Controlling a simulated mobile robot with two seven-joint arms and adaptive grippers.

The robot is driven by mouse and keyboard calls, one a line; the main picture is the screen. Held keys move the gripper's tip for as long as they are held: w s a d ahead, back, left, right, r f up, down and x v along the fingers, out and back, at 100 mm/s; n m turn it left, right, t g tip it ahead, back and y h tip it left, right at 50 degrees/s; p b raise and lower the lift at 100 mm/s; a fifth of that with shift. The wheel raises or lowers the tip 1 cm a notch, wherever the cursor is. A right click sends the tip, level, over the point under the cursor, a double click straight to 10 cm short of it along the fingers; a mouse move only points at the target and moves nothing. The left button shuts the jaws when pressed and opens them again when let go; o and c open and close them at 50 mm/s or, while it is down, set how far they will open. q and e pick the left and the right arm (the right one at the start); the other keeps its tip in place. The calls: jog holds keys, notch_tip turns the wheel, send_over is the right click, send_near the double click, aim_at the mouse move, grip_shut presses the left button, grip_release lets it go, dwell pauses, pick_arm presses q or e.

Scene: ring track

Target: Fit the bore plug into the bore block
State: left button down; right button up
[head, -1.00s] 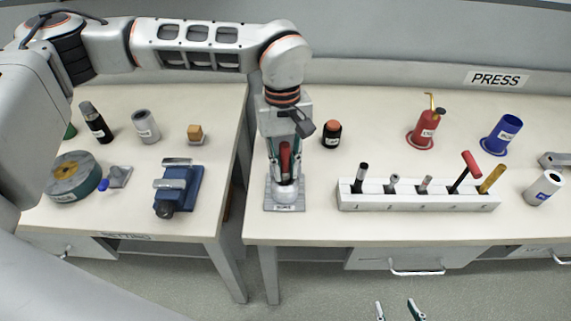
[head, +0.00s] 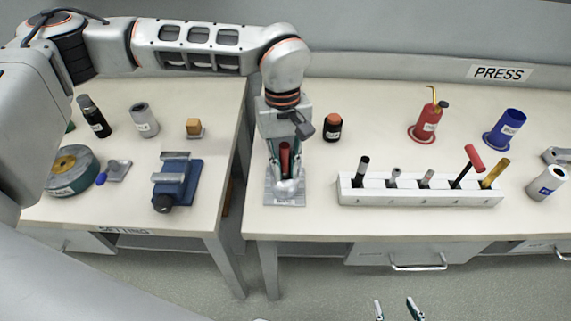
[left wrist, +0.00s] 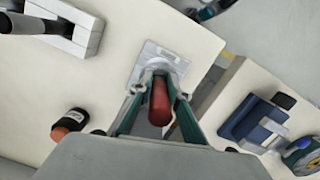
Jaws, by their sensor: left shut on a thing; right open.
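The bore block (head: 271,197) is a grey block on a flat plate near the front left corner of the press bench. Its plate also shows in the left wrist view (left wrist: 151,52). The bore plug (head: 285,155) has a red handle; it also shows in the left wrist view (left wrist: 159,103). My left gripper (head: 286,184) points down over the block, shut on the plug. The plug's lower end is hidden by the fingers, so I cannot tell how deep it sits in the bore. My right gripper (head: 393,309) is open and empty, low in front of the bench.
A white rack (head: 415,198) with several upright tools stands right of the block. A black jar with an orange top (head: 333,127) stands behind it. A gap separates this bench from the left bench, which holds a blue vise (head: 185,185). The bench between jar and rack is clear.

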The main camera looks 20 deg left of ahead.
aim_at(284, 144)
pick_arm(q)
jog(key=c, duration=1.8)
grip_release()
jog(key=shift+c, duration=0.2)
jog(key=shift+r, duration=0.1)
jog(key=r, duration=0.4)
jog(key=w+r, duration=0.1)
jog(key=r, duration=0.6)
jog(key=shift+w+a+r, duration=0.15)
jog(key=shift+a+r, duration=0.2)
jog(key=shift+a, duration=0.05)
